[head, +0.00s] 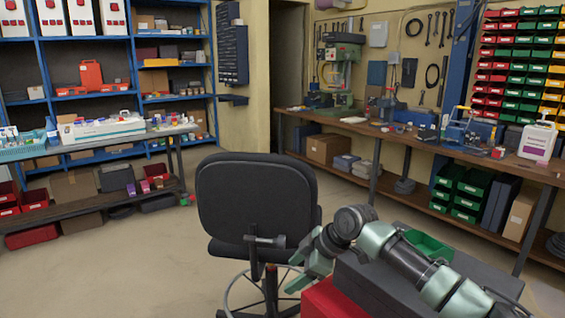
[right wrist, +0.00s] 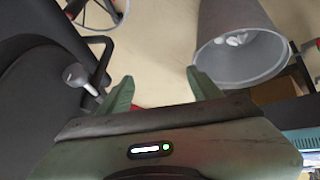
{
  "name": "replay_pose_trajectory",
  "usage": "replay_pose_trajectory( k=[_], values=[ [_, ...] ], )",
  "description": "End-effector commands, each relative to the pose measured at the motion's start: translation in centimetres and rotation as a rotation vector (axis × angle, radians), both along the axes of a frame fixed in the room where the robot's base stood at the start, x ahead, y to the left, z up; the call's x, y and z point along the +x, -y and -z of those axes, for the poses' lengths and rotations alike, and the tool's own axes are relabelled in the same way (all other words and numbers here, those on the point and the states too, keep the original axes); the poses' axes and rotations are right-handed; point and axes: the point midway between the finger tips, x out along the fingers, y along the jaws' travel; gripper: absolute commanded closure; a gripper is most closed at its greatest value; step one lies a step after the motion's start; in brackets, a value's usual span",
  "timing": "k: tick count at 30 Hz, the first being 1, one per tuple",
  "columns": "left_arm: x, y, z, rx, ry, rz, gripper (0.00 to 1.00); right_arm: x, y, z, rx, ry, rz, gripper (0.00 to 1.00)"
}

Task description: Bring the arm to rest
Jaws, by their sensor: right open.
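My right arm reaches in from the lower right of the head view. Its gripper (head: 292,274) is beside the black swivel chair (head: 255,200), at the chair's right side. In the right wrist view the two green fingers of my right gripper (right wrist: 160,78) are spread apart. Nothing is between them, and pale floor shows in the gap. Whether the gripper touches the chair cannot be told. My left arm and left gripper are not in view.
In the right wrist view the chair is close on the left and a grey bin (right wrist: 240,60) with white contents is on the right. In the head view a red box (head: 332,300) and a green tray (head: 428,245) are by my arm. A workbench (head: 375,140) stands behind.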

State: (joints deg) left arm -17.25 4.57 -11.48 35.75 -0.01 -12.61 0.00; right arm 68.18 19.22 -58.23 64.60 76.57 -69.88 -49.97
Motion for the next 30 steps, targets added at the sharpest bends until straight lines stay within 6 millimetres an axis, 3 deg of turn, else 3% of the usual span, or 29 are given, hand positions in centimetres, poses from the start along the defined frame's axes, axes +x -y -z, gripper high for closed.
replay_pose_trajectory(
  k=[11, 17, 20, 26, 30],
  values=[
    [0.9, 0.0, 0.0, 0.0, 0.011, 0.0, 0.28, -6.1, -3.1, 6.7, 0.015, -0.087, -0.002, 0.36],
    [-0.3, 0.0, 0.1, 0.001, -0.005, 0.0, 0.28, -11.6, -4.8, 11.1, 0.042, -0.148, 0.042, 0.36],
    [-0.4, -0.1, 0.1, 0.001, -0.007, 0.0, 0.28, -15.3, -5.1, 13.4, 0.067, -0.185, 0.108, 0.36],
    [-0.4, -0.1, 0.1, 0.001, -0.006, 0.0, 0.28, -22.4, -2.8, 16.8, 0.107, -0.26, 0.349, 0.36],
    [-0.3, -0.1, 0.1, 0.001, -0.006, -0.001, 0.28, -27.1, 1.2, 18.3, 0.106, -0.306, 0.583, 0.36]
  ],
)
